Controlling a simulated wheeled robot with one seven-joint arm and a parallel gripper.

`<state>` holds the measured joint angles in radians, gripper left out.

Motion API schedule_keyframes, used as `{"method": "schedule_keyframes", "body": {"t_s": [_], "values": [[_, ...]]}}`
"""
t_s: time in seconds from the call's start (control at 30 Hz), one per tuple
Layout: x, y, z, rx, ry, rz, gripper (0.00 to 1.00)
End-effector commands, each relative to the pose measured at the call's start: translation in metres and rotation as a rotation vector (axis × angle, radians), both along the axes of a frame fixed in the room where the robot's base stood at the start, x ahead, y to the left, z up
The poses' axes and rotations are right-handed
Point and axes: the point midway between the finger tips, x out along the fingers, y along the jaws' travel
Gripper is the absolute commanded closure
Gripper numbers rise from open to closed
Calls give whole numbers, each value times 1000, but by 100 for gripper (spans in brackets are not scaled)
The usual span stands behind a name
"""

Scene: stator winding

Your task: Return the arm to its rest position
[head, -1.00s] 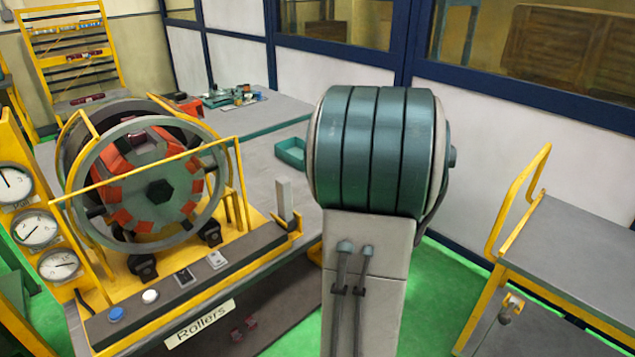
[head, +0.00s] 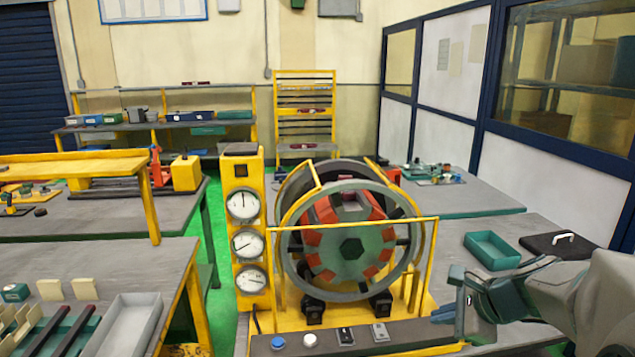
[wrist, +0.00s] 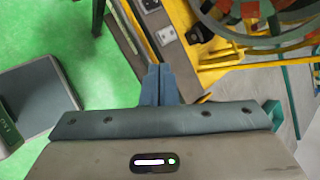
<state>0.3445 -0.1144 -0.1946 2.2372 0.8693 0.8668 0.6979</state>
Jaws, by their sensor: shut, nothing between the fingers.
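My arm reaches in from the right edge of the head view, and my gripper (head: 460,290) is at its left end, near the front right of the stator stand. In the wrist view my gripper (wrist: 159,75) shows its two blue-grey fingers pressed together, with nothing between them. The stator (head: 350,240), a round grey housing with orange and green segments inside, sits on the yellow roller stand (head: 390,312) left of my gripper. My gripper looks apart from the stand. The rest of my arm is cut off by the frame.
A green tray (head: 492,250) and a dark flat case (head: 558,246) lie on the grey table behind my arm. A yellow gauge panel (head: 243,232) stands left of the stator. Workbenches fill the left. Green floor (wrist: 60,40) shows below in the wrist view.

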Motion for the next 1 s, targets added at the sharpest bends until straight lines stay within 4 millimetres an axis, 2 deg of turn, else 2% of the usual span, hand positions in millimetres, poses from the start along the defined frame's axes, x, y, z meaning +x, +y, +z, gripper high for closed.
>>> {"method": "schedule_keyframes", "body": {"t_s": [0.03, 0.1, 0.2, 0.33, 0.5, 0.67, 1.0], "values": [[-17, 26, 0, -107, -13, 165, 100], [-41, 51, -4, -261, -29, 395, 100], [-77, 76, -10, -481, -59, 722, 100], [-115, 91, -18, -744, -93, 1105, 100], [-143, 92, -22, -982, -117, 1434, 100], [-152, 90, -24, -1067, -119, 1552, 100], [-152, 90, -24, -1067, -119, 1552, 100]]}}
